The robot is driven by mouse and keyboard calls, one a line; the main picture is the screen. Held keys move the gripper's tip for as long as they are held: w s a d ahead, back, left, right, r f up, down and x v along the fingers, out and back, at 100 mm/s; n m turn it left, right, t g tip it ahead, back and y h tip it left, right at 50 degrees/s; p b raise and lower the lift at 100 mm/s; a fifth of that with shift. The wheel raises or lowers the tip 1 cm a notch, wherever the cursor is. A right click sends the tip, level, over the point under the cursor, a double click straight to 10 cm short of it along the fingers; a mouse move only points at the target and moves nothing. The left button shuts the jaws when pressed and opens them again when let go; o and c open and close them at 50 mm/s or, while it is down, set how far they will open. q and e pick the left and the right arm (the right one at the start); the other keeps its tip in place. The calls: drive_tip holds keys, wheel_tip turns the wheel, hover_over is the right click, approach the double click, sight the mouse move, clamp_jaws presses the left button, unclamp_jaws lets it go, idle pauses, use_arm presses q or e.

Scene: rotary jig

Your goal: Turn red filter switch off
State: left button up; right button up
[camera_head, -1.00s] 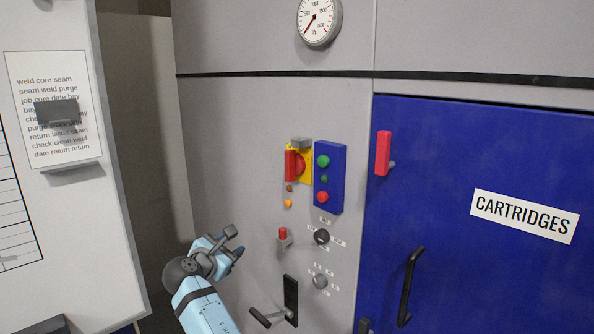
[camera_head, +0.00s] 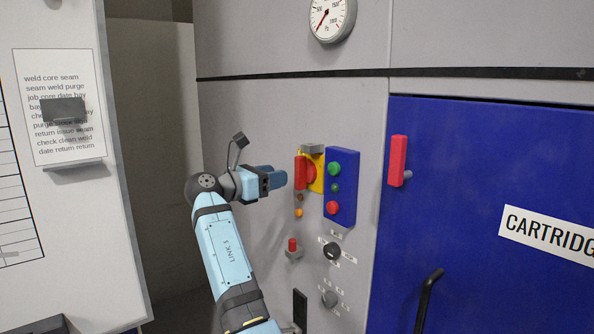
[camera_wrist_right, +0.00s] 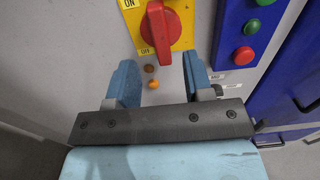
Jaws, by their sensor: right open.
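A red rotary switch (camera_head: 311,172) sits on a yellow plate (camera_head: 318,184) on the grey cabinet front. In the right wrist view the red switch (camera_wrist_right: 161,28) has its handle roughly upright, with small labels on the yellow plate (camera_wrist_right: 183,38); their wording is hard to read. My right gripper (camera_head: 281,178) is just left of the switch in the head view and seems apart from it. In the wrist view the right gripper (camera_wrist_right: 160,75) is open and empty, its fingers below the switch. My left gripper is not in view.
A blue button box (camera_head: 342,188) with green and red buttons stands right beside the yellow plate. Below are a small red-topped lever (camera_head: 292,246) and black knob (camera_head: 332,250). A blue door (camera_head: 480,150) with a red handle (camera_head: 398,160) is at right, a whiteboard (camera_head: 120,240) at left.

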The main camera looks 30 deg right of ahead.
sight(296, 171)
drive_tip(key=d, duration=0.7)
drive_tip(key=shift+w+d, duration=0.1)
drive_tip(key=shift+w, duration=0.2)
clamp_jaws()
